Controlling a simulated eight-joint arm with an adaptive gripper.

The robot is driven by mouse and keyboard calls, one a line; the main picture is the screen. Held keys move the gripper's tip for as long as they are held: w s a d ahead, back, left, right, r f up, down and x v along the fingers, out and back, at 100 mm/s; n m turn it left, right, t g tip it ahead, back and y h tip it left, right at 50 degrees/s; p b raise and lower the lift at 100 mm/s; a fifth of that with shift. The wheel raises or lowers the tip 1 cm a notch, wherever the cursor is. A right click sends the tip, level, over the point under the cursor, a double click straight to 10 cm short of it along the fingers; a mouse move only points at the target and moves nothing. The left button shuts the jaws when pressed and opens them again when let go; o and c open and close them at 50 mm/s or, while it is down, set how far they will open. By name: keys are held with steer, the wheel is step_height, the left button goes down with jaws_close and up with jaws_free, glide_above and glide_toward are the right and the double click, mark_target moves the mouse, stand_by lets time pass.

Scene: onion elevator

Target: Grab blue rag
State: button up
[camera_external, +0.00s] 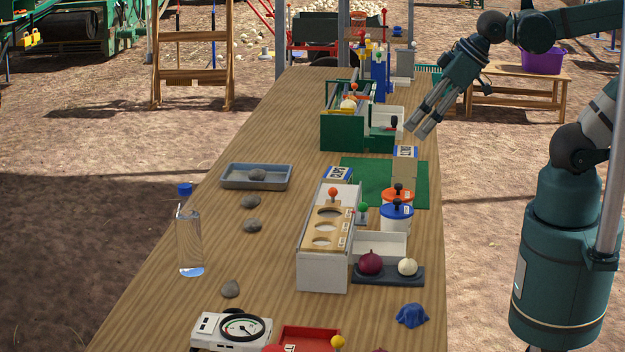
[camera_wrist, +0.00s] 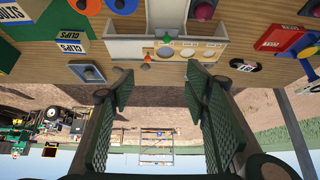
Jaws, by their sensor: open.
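The blue rag (camera_external: 412,315) lies crumpled on the wooden table near its front right edge. It sits in front of the dark tray (camera_external: 388,278) that holds a red onion (camera_external: 370,263) and a white onion (camera_external: 407,267). My gripper (camera_external: 417,131) is open and empty, pointing down and left above the right side of the table, well behind the rag. In the wrist view my gripper (camera_wrist: 160,88) shows its two fingers apart with nothing between them. I cannot make out the rag for certain in the wrist view.
A white box with a wooden holed plate (camera_external: 327,222) stands mid-table, beside white and blue-lidded buckets (camera_external: 396,216). A green machine (camera_external: 345,130) stands farther back. A scale (camera_external: 231,330) and a red tray (camera_external: 308,338) are at the front. A water bottle (camera_external: 189,235) stands at left.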

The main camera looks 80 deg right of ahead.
steer(key=m+g+b, duration=0.2)
steer(key=m+g, duration=0.5)
steer(key=m, duration=1.1)
glide_toward(413, 306)
steer(key=shift+w+d+f, duration=0.25)
steer(key=shift+w+d, duration=0.15)
steer(key=shift+d, duration=0.1)
steer(key=shift+s+a+f+m, duration=0.35)
steer(key=shift+a+f+m, duration=0.1)
steer(key=shift+f+m, duration=0.05)
steer(key=shift+f, duration=0.1)
steer(key=shift+f, duration=1.2)
